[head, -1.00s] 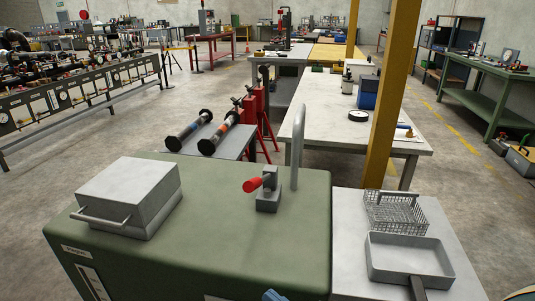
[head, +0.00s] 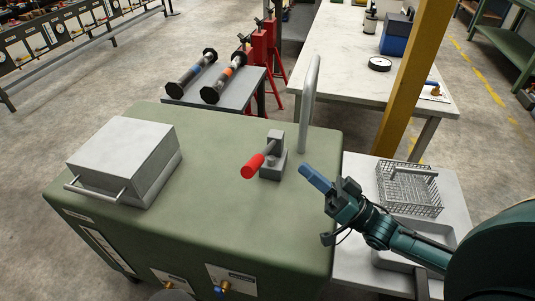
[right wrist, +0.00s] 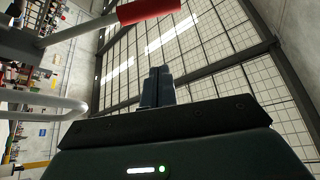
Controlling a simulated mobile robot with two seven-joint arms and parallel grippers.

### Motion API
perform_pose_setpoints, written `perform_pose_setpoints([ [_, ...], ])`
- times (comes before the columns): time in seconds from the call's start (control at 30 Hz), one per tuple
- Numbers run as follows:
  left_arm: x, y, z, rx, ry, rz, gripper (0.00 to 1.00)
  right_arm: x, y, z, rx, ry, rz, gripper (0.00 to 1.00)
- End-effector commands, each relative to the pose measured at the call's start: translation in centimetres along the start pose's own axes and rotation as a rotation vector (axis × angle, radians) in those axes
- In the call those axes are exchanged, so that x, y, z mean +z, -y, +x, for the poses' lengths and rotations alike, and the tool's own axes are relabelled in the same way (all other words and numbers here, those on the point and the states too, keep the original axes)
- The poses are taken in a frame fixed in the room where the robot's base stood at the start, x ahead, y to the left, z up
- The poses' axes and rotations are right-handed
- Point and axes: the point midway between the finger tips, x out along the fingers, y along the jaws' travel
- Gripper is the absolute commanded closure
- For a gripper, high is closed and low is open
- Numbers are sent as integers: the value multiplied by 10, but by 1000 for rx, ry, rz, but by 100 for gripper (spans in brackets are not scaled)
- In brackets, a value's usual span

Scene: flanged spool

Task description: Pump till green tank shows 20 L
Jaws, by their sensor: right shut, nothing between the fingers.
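The green tank (head: 225,155) fills the middle of the head view, with a grey pump body (head: 273,160) on its top. The pump's red-gripped handle (head: 253,166) points to the front left; its red grip (right wrist: 150,10) also shows at the top of the right wrist view. My right gripper (head: 303,169) is shut and empty, its blue fingers over the tank top, right of the pump and apart from the red grip. In the right wrist view its fingers (right wrist: 158,86) are together. A narrow gauge strip (head: 108,252) is on the tank's front; its level is unreadable. My left gripper is not in view.
A grey pipe (head: 309,100) rises behind the pump. A lidded metal box (head: 125,160) sits on the tank's left. A side table holds a wire basket (head: 410,190) and a grey tray (head: 440,235). A yellow post (head: 411,90) stands behind it.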

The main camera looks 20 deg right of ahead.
Motion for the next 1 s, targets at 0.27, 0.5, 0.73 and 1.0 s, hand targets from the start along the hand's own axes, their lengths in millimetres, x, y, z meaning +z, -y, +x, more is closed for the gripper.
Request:
perform_pose_setpoints([
  [0.27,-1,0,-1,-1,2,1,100,-1,0,9,0,-2,-2,100],
  [0.5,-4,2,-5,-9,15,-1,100,-3,2,54,-3,-5,-2,100],
  [0.73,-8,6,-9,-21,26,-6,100,-3,2,103,-2,-4,-1,100],
  [1.0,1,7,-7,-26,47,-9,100,33,0,89,3,1,0,100],
])
